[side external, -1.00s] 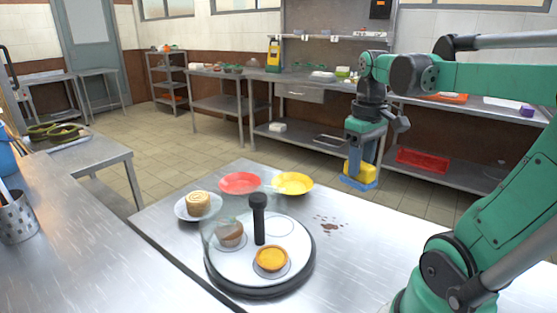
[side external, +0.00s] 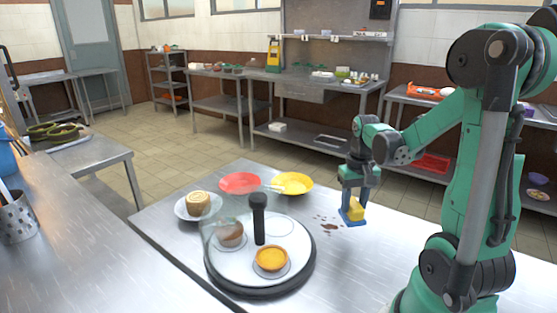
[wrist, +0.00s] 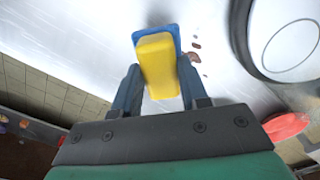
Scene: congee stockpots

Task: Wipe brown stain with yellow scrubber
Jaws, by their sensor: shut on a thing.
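My gripper (side external: 354,197) is shut on the yellow scrubber (side external: 356,209), which has a blue base. In the side view the scrubber is low over the steel table, just right of the brown stain (side external: 328,225); I cannot tell whether it touches the surface. In the wrist view the scrubber (wrist: 158,65) sits between the two fingers of my gripper (wrist: 160,85). Some brown spots of the stain (wrist: 195,57) show beside its blue base there. The stain is a cluster of small splotches.
A round black-rimmed turntable (side external: 300,284) with a clear cover, a brown bun and a yellow tart stands left of the stain. A red plate (side external: 240,182), a yellow plate (side external: 293,184) and a white plate with a roll (side external: 187,211) lie behind it. The table's front right is clear.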

